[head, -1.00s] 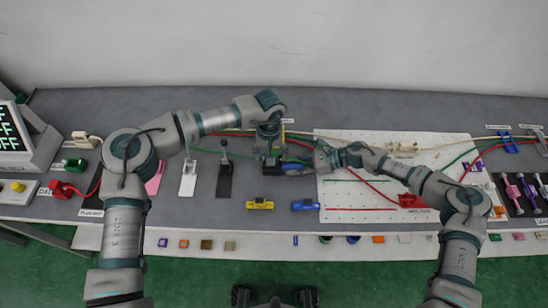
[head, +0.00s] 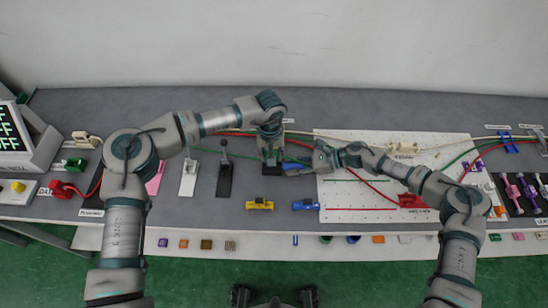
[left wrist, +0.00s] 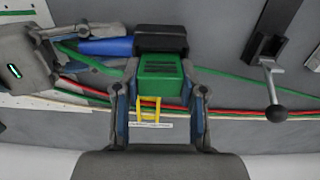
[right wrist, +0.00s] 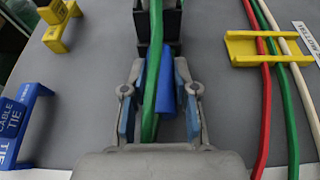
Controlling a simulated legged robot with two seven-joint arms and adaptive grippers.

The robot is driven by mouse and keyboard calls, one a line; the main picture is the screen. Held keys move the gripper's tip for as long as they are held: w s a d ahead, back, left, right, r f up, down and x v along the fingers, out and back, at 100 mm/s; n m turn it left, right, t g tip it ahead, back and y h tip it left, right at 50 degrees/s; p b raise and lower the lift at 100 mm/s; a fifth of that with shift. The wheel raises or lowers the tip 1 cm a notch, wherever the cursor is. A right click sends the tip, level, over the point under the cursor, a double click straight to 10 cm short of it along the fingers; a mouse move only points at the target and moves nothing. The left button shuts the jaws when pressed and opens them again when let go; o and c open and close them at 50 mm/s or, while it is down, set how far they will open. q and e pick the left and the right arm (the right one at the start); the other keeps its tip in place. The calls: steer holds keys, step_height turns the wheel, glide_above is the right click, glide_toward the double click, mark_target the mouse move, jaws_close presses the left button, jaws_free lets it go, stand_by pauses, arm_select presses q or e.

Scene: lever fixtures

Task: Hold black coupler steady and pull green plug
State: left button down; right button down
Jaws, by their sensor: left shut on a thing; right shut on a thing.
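My left gripper (left wrist: 160,88) is shut on a slotted green block (left wrist: 160,68) that joins a black part (left wrist: 161,39). In the head view its fingers (head: 271,148) come down from above, with the black body (head: 271,169) below. A blue cylinder (right wrist: 166,85) meets a black body (right wrist: 158,22) in the right wrist view. My right gripper (right wrist: 158,90) is shut around the blue cylinder, and a green cable (right wrist: 149,125) runs alongside between its fingers. The right gripper (head: 315,160) is to the right of the left one. Which part is the green plug is unclear.
Red, green and white cables run through a yellow clip (right wrist: 262,48). A white pegboard (head: 350,210) lies to the right. A black lever fixture (head: 225,178) stands to the left. Yellow (head: 260,204) and blue (head: 305,204) brackets sit near the front edge.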

arm_select(q)
steer(key=shift+w+a+r, duration=0.15)
steer(key=shift+a, duration=0.3)
arm_select(e)
steer(key=shift+w+d+f, duration=0.15)
steer(key=shift+d, duration=0.15)
arm_select(q)
steer(key=shift+d+r, duration=0.1)
steer(key=shift+r, duration=0.35)
arm_select(e)
steer(key=shift+f, duration=0.15)
arm_select(q)
steer(key=shift+r, duration=0.65)
steer(key=shift+d+r, duration=0.2)
steer(key=shift+r, duration=1.1)
arm_select(e)
steer(key=shift+a, duration=0.15)
arm_select(q)
steer(key=shift+r, duration=1)
arm_select(e)
steer(key=shift+r, duration=0.2)
steer(key=c, duration=0.8)
jaws_free()
steer(key=shift+a, duration=0.1)
